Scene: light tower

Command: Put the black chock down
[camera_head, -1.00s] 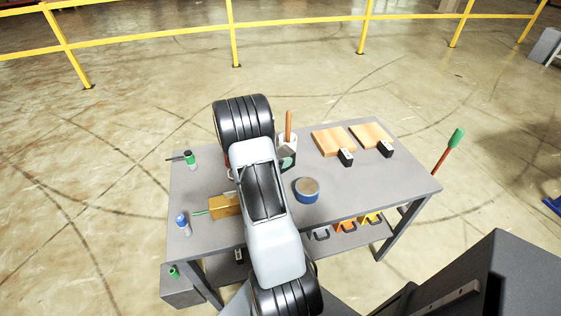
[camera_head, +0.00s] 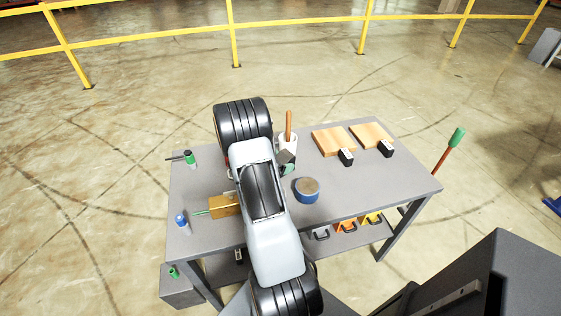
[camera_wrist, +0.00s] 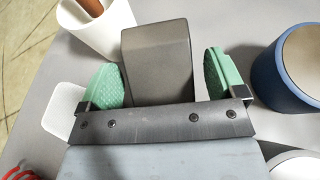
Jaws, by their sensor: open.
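The black chock (camera_wrist: 157,55) shows in the wrist view as a dark grey, wedge-like block between the two green-padded fingers of my gripper (camera_wrist: 162,78). The fingers are apart, with a gap on each side of the chock, so the gripper is open around it. The chock's lower end is hidden behind my gripper body. In the head view my arm covers most of the gripper. One green fingertip (camera_head: 288,169) shows there beside the dark chock (camera_head: 288,157), over the grey table (camera_head: 330,190). Whether the chock's underside touches the table is hidden.
A white cup with a wooden handle (camera_head: 288,138) stands right behind the chock. A blue round container (camera_head: 306,195) is close on the right. Wooden boards (camera_head: 333,141) and small black blocks (camera_head: 346,157) lie further right. The table's right front is clear.

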